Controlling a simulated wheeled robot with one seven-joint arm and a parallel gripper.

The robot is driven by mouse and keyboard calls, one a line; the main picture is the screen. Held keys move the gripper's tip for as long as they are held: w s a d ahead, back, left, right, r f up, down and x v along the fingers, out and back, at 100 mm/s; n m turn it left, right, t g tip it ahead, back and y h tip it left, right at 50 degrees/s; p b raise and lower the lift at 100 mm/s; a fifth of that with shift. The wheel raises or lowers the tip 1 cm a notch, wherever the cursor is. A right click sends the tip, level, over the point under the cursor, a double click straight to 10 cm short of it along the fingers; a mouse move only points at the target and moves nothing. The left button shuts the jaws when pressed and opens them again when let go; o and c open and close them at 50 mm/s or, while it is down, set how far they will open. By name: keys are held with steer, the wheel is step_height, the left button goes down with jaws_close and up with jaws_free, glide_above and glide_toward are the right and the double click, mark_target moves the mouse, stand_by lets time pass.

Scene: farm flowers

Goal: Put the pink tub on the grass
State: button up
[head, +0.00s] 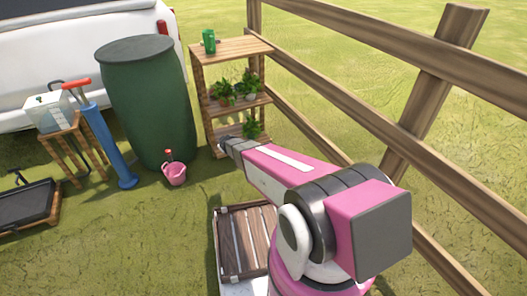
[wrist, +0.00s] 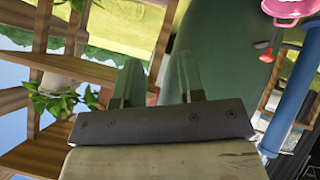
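The pink tub (head: 173,175) is small and shows low in front of the green barrel (head: 150,105) in the head view, just under a red piece (head: 168,155). I cannot tell whether it rests on the grass or hangs just above it. In the wrist view the tub (wrist: 290,8) is cut off at the top right corner. My gripper (wrist: 160,80) is open and empty, its two fingers apart. It is in front of the shelf, to the right of the tub and apart from it. Grass (head: 120,235) covers the ground.
A wooden shelf (head: 232,48) with potted plants and a green can (head: 209,41) stands right of the barrel. A blue pump (head: 108,145) stands left of the tub. A wooden fence (head: 345,100) runs along the right. The grass at lower left centre is clear.

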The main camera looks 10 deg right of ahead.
steer(key=s+d+r+m+g, duration=0.2)
steer(key=s+r, duration=0.4)
steer(key=s, duration=0.4)
steer(key=s+d+r+m+g, duration=0.2)
steer(key=s+d+r+g, duration=0.2)
steer(key=s+d+r, duration=0.3)
steer(key=s+d+r+m+g, duration=0.3)
steer(key=s+d+r, duration=0.2)
steer(key=s, duration=0.8)
steer(key=shift+s+d+r+g+h, duration=0.2)
steer(key=shift+s+r+g+h, duration=0.15)
steer(key=shift+r, duration=0.45)
